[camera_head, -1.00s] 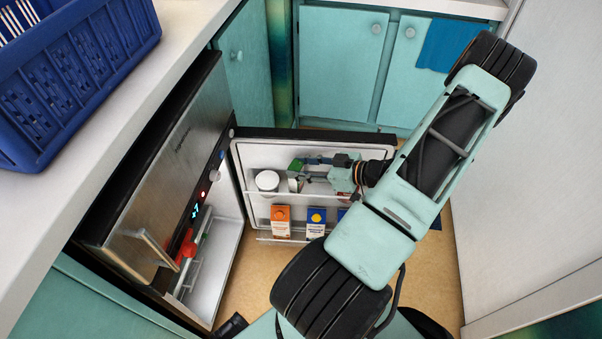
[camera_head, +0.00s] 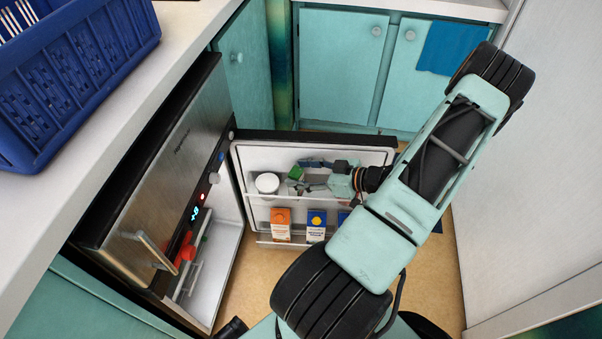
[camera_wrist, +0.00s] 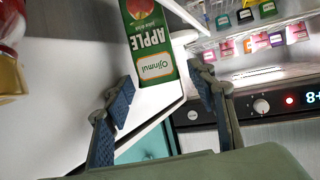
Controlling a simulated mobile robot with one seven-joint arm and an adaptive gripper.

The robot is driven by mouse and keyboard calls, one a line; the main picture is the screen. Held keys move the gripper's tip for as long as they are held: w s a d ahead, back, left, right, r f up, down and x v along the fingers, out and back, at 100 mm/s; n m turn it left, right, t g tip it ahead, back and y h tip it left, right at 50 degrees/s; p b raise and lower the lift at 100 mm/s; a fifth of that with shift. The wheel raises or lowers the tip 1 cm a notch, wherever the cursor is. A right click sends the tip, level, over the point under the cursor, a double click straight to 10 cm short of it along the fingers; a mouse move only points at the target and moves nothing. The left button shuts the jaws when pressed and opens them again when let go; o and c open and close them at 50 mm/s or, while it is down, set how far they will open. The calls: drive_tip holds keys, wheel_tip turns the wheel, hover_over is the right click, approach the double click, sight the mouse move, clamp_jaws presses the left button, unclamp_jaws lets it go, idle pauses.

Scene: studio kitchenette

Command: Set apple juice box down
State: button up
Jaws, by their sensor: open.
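The apple juice box (camera_wrist: 149,45) is green, with "APPLE" lettering and a red apple picture. In the wrist view it lies just beyond my open fingers. In the head view the green box (camera_head: 295,173) is small, at the upper shelf of the open fridge door (camera_head: 345,153), beside a white round-lidded container (camera_head: 267,182). My gripper (camera_wrist: 165,92) is open, with blue-padded fingers apart on either side of the box's near end. The gripper (camera_head: 308,176) also shows in the head view, in front of the door's inner side. The box's base and its contact with the shelf are hidden.
An orange carton (camera_head: 281,225) and a white-and-blue carton (camera_head: 316,226) stand on the lower door shelf. The fridge body (camera_head: 170,175) is at left, under a counter with a blue basket (camera_head: 75,75). Wrist view shows a jar (camera_wrist: 10,75) at left and several colourful packages on racks.

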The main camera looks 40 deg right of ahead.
drive_tip(key=p+v, duration=0.3)
drive_tip(key=v, duration=0.9)
